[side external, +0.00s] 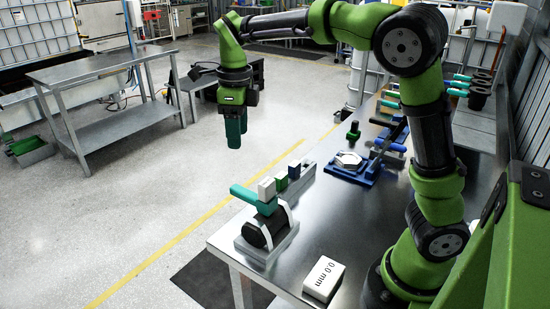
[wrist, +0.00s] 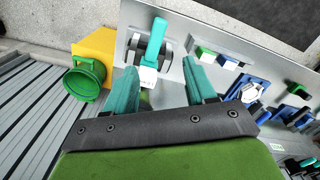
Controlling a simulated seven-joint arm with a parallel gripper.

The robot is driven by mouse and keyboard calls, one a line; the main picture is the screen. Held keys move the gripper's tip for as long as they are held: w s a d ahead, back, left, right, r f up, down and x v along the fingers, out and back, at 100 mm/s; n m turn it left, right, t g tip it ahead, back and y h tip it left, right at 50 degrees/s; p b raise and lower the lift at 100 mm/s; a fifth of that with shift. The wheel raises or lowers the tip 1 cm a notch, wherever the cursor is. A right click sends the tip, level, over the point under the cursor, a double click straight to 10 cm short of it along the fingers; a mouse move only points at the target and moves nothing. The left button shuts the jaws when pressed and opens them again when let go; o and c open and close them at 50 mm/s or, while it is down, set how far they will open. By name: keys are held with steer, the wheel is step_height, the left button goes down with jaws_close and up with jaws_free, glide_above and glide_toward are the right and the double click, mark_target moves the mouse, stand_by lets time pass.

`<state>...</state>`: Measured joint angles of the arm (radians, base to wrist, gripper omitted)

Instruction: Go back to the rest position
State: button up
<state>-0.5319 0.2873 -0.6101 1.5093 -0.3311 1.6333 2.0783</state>
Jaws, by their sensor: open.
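My gripper (side external: 234,143) hangs from the arm with its teal fingers pointing down.
The steel bench (side external: 330,215) carries the clamp fixture (side external: 265,235), small green and blue blocks, a blue fixture (side external: 350,172) and a white 0.0 mm box (side external: 323,278). A grey table (side external: 85,68) stands left.

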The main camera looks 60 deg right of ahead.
steer(key=s+n, duration=0.2)
steer(key=n, duration=0.3)
steer(key=s+a+n+t+y, duration=0.1)
steer(key=s+n, duration=0.1)
steer(key=n, duration=0.3)
steer(key=s+f+n+t+y, duration=0.1)
steer(key=s+n, duration=0.2)
steer(key=n, duration=0.3)
steer(key=shift+a+f, duration=0.1)
steer(key=shift+a, duration=0.1)
steer(key=s+n+t, duration=0.4)
steer(key=s+n, duration=0.6)
steer(key=s, duration=0.1)
steer(key=shift+s+a+r+t, duration=0.15)
steer(key=shift+r+t, duration=0.2)
steer(key=shift+t, duration=0.05)
